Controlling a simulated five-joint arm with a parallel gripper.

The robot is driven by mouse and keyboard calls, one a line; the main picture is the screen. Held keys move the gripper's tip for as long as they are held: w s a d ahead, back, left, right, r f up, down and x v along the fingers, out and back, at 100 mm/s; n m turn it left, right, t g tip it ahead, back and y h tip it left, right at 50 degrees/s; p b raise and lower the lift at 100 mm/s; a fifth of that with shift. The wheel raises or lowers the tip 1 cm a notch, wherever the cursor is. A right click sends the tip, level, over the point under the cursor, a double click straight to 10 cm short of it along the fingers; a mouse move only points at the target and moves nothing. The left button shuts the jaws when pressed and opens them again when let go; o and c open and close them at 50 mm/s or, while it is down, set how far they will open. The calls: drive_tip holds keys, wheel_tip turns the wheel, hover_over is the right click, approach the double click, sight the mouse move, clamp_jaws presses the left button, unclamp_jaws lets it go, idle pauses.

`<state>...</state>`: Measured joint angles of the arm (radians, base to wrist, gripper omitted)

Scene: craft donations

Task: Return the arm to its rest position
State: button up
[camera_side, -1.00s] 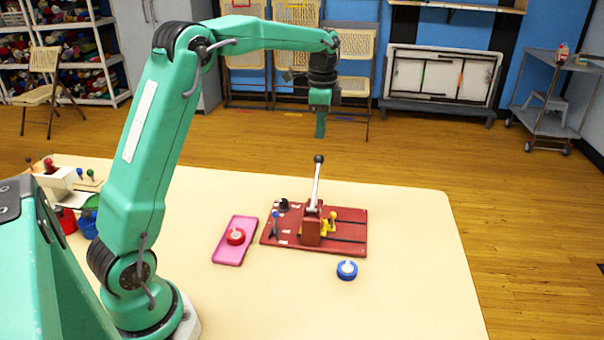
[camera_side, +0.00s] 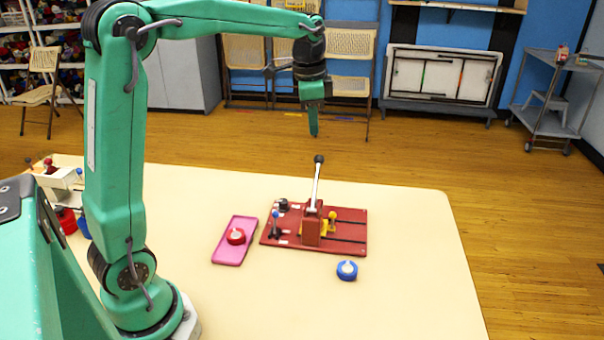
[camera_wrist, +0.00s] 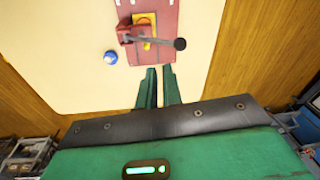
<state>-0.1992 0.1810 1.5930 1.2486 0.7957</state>
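My gripper (camera_side: 313,134) hangs in the air above the far side of the table, pointing down and clear of everything. In the wrist view its two green fingers (camera_wrist: 159,72) stand a little apart, with nothing between them. The upper part of my arm stands nearly upright and the forearm reaches roughly level to the right.
A red press board (camera_side: 345,246) with an upright lever (camera_side: 316,182) stands mid-table. A pink tray (camera_side: 230,254) holding a red round piece (camera_side: 236,236) lies left of it. A blue round piece (camera_side: 347,271) lies in front.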

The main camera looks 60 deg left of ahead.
drive_tip(key=s+d+f+n+t, duration=0.1)
drive_tip(key=s+d+n+t, duration=0.1)
drive_tip(key=s, duration=0.9)
drive_tip(key=s+d+f+n+t, duration=0.2)
drive_tip(key=s+d+n, duration=0.2)
drive_tip(key=s+d, duration=0.3)
drive_tip(key=shift+s+n, duration=0.4)
drive_tip(key=shift+s, duration=1.6)
